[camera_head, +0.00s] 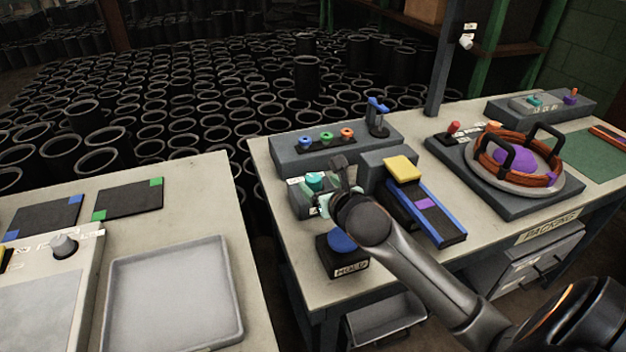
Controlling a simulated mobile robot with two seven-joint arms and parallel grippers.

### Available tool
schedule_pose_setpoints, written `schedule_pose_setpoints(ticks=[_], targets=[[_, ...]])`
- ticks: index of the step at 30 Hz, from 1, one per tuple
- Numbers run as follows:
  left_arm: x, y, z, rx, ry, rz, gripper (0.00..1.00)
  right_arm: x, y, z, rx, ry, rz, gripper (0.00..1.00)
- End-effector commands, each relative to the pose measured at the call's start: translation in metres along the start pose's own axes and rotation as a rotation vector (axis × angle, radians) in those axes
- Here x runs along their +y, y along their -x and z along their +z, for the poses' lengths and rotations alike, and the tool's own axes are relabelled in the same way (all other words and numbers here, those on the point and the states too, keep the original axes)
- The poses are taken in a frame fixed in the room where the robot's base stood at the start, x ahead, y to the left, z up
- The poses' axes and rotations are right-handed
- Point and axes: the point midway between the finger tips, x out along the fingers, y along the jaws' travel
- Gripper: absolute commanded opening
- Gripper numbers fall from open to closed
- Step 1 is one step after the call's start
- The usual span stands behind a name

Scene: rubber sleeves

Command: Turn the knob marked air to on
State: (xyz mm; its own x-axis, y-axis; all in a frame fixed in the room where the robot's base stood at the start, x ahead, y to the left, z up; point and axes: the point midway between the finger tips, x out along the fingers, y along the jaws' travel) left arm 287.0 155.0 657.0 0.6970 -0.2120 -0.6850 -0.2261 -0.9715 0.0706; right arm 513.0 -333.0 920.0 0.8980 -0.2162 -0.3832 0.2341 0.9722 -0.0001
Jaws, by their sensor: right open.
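A teal knob (315,180) sits on a small grey box (296,196) with white labels, near the left end of the right-hand bench. The label text is too small to read, so I cannot tell for sure that it says air or which way the knob is set. My right gripper (334,186) is open, close beside the knob on its right. The gripper and wrist hide part of the box, and I cannot tell whether a finger touches the knob. Another teal knob (535,101) is on a grey box at the far right. My left gripper is out of view.
A blue-topped block marked MOLD (342,256) stands in front of the box. Behind is a grey stand (292,158) with coloured rings. A yellow-topped ramp (432,212) lies right. A grey tray (225,290) is on the left table, past a gap.

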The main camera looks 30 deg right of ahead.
Motion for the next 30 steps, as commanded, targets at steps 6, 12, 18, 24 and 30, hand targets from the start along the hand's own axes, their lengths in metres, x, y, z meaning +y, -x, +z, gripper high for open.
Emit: schedule_pose_setpoints(ticks=[6,12,18,24,30], targets=[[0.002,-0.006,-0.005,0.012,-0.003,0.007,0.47,0.0,-0.035,0.0,-0.001,-0.003,0.0,0.78],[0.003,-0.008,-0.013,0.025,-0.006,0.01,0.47,0.0,-0.05,0.0,-0.001,-0.001,0.0,0.78],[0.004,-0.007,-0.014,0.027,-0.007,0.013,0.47,0.0,-0.052,0.0,0.0,0.0,0.0,0.78],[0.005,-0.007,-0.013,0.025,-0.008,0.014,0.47,0.0,-0.052,0.0,0.0,0.0,0.0,0.71],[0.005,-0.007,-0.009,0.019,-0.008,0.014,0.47,0.0,-0.052,0.0,0.0,0.0,0.0,0.49]])
